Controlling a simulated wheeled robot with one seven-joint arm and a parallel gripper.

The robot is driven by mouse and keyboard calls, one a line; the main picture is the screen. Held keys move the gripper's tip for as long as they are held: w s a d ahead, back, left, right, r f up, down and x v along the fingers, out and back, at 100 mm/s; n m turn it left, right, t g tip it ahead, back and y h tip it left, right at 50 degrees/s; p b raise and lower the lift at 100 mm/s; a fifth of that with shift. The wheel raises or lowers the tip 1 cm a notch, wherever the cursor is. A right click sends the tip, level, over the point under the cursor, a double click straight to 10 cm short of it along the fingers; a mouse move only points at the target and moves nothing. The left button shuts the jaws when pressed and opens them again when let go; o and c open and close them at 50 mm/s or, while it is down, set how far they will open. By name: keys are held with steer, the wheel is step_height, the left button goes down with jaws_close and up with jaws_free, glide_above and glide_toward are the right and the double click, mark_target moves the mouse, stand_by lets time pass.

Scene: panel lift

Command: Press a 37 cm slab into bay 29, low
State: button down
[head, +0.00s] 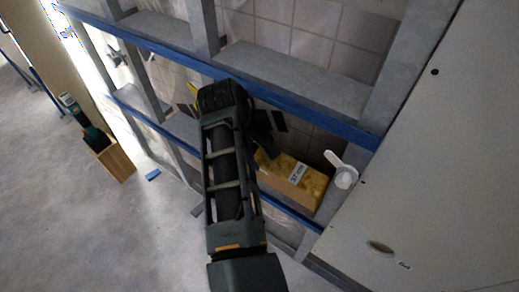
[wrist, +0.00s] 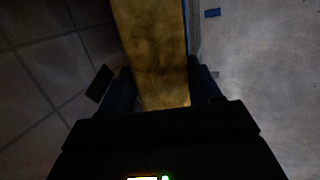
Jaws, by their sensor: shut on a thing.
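A yellow-brown slab (head: 293,182) with a white label reading what looks like 37 cm is at the low opening of the grey stud frame, between two blue rails. Its near end is hidden behind my arm. My gripper (wrist: 163,90) is shut on the slab, which also shows in the wrist view (wrist: 155,45), running away between the two dark fingers. In the head view my arm hides most of the gripper. I cannot tell whether the slab is fully inside the bay or still proud of it. No bay number is readable.
A white round piece with a handle (head: 343,172) is at the stud just right of the slab. A large pale panel (head: 430,170) fills the right side. A wooden box (head: 115,165) with a green-black tool stands on the floor at left. The floor at left is mostly clear.

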steer(key=shift+f, duration=0.8)
steer(key=shift+c, duration=0.7)
jaws_free()
steer(key=shift+r, duration=0.1)
